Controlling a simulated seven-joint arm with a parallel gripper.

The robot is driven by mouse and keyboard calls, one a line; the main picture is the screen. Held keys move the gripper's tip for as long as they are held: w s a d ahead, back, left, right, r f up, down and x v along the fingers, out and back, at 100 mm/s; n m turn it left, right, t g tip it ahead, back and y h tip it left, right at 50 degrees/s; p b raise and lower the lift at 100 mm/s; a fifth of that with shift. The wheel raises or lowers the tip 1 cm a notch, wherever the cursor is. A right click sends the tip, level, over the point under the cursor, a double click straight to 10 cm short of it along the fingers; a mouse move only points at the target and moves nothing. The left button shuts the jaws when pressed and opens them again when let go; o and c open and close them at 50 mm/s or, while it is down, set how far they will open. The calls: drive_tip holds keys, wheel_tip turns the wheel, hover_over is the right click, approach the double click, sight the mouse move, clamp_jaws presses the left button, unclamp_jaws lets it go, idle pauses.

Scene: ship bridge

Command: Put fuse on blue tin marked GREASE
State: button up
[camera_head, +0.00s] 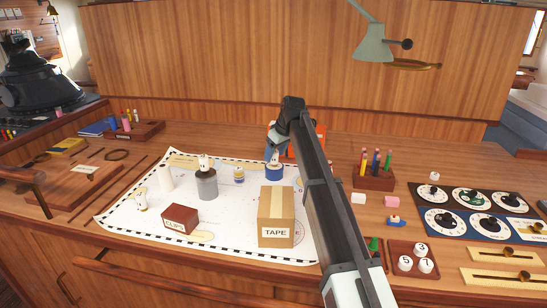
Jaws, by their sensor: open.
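A blue tin (274,173) stands upright on the chart, right of centre; no marking on it is readable. A small pale object (274,158) shows at its top and seems to rest on it; it may be the fuse, but it is too small to be sure. My gripper (276,141) is above and just behind this tin, mostly hidden by my own dark arm. It is open, and I see nothing held.
A pen block (374,179) and dial panel (470,210) lie right. A lamp (373,45) hangs above.

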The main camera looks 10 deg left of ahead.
drive_tip(key=v, duration=0.9)
drive_tip(key=shift+r, duration=0.25)
